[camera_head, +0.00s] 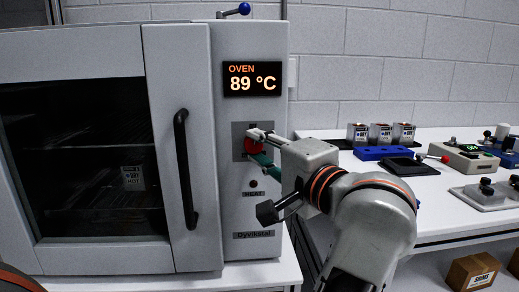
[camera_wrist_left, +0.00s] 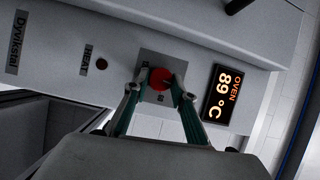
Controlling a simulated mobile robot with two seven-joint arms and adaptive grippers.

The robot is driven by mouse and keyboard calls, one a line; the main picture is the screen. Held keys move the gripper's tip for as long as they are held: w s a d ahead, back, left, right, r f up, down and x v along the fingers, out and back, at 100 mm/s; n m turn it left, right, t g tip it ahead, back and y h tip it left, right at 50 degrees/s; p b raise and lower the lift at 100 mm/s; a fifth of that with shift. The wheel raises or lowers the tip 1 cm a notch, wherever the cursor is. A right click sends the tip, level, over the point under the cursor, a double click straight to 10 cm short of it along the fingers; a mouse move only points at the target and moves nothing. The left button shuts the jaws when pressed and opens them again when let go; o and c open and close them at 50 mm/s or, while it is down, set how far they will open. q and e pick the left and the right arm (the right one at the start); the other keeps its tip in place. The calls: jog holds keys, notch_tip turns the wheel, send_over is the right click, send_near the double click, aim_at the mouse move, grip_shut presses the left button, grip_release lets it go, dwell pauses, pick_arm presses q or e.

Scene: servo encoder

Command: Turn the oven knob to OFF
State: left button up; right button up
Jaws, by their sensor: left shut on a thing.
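The red oven knob (camera_head: 253,146) sits on a grey square plate on the white oven's control panel (camera_head: 240,215). In the left wrist view the knob (camera_wrist_left: 160,78) shows as a round red disc with a dark mark near its right side. My left gripper (camera_head: 259,146) is at the panel, shut on the knob, with a finger on either side of it; its fingers also show in the left wrist view (camera_wrist_left: 157,93). The plate's lettering is partly hidden and too small to read. My right gripper is not in view.
The oven display (camera_head: 253,79) above the knob reads 89 °C. A dark HEAT indicator (camera_head: 253,184) is below. The oven door (camera_head: 182,140) with a black handle (camera_head: 185,170) is closed. At right, a white table (camera_head: 440,215) carries several devices and small jars.

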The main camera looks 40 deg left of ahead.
pick_arm(q)
jog(key=shift+r+n+h, duration=0.1)
jog(key=shift+n+h, duration=0.2)
jog(key=shift+n, duration=0.3)
jog(key=o, duration=1.1)
